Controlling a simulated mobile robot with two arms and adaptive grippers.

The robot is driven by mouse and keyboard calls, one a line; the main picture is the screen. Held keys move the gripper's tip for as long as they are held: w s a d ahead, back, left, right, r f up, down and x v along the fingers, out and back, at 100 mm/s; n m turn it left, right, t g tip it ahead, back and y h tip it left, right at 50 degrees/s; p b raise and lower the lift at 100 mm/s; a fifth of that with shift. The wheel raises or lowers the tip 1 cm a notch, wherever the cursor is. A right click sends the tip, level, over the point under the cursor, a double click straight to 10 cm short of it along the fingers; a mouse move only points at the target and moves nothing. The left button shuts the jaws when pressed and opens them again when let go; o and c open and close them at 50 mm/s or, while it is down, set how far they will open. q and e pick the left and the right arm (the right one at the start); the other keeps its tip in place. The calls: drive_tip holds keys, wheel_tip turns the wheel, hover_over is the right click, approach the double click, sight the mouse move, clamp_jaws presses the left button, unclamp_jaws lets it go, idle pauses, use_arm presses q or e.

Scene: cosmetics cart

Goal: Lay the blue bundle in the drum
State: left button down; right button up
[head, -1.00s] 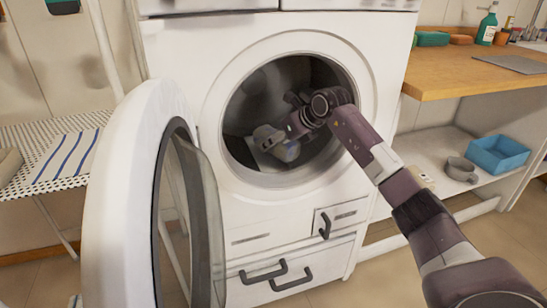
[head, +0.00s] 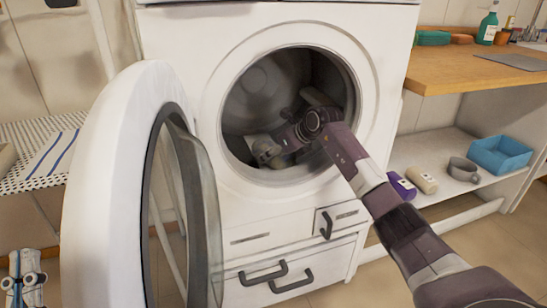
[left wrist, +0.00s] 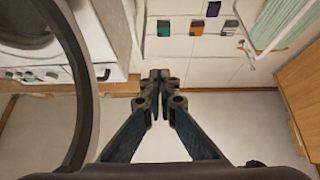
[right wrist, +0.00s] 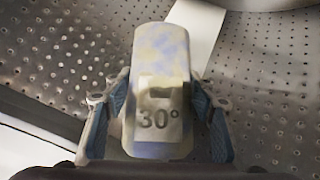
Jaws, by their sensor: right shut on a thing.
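The washing machine's dark drum (head: 258,98) is open at the front in the head view. My right arm reaches through its round opening. In the right wrist view my right gripper (right wrist: 160,112) is shut on the blue bundle (right wrist: 158,60), a pale blue and yellowish roll with a "30°" label. The bundle is above the drum's perforated metal wall (right wrist: 75,55); whether it touches is unclear. In the head view the gripper end is low in the drum and partly hidden by my wrist. My left gripper (left wrist: 157,78) is shut and empty, outside the machine.
The round door (head: 105,190) stands open to the left of the opening. A perforated shelf with a striped cloth (head: 58,158) is at far left. At right are a wooden counter (head: 455,72) and a lower shelf with a blue bin (head: 500,153), a grey mug and two bottles.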

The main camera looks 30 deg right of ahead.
drive_tip(key=shift+w, duration=0.1)
use_arm(q)
drive_tip(key=shift+s+r+t, duration=0.4)
drive_tip(key=shift+r, duration=0.1)
use_arm(e)
drive_tip(key=shift+f, duration=0.2)
drive_tip(key=o, duration=1.4)
use_arm(q)
drive_tip(key=shift+s, duration=0.1)
